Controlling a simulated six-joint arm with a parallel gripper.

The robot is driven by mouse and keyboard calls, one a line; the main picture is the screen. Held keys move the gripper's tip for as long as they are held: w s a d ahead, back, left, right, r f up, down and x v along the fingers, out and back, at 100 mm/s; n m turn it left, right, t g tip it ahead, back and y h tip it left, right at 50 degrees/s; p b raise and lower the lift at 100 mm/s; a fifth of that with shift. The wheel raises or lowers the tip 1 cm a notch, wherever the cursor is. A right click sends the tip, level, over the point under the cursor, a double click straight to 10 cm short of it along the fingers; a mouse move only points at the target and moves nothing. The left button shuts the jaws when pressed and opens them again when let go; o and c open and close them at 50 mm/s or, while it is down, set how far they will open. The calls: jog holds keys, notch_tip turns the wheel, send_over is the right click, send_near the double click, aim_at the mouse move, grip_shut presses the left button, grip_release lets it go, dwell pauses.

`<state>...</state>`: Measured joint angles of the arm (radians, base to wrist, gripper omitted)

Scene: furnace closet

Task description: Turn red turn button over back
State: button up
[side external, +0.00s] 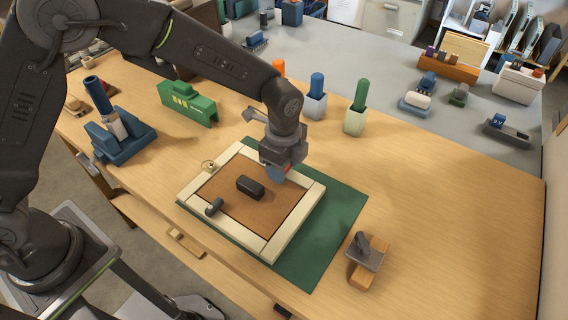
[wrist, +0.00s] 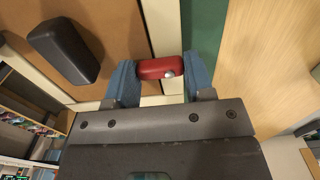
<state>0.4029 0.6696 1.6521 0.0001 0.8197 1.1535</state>
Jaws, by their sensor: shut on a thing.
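The red turn button (wrist: 158,68) is between the two blue fingers of my gripper (wrist: 158,82) in the wrist view, with a round metal screw head at its right end. It sits at the cream frame (side external: 309,200) around a brown back panel (side external: 234,212). In the side view my gripper (side external: 277,174) reaches down at the frame's far right edge and mostly hides the button. The fingers are shut on the button. A black block-shaped handle (side external: 250,187) is on the panel; it also shows in the wrist view (wrist: 63,50). A dark turn button (side external: 214,207) lies at the near left side of the frame.
The frame lies on a green mat (side external: 337,222) on a wooden table (side external: 440,220). A grey-topped wooden tool (side external: 366,257) stands at the right. A green block (side external: 188,104), a blue stand (side external: 120,136) and two holders with handles (side external: 355,118) stand behind. The table's right side is clear.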

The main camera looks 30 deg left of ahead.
dwell(0.5)
jog(key=o, duration=0.9)
notch_tip(320, 180, up, 14)
jog(key=shift+f, duration=0.1)
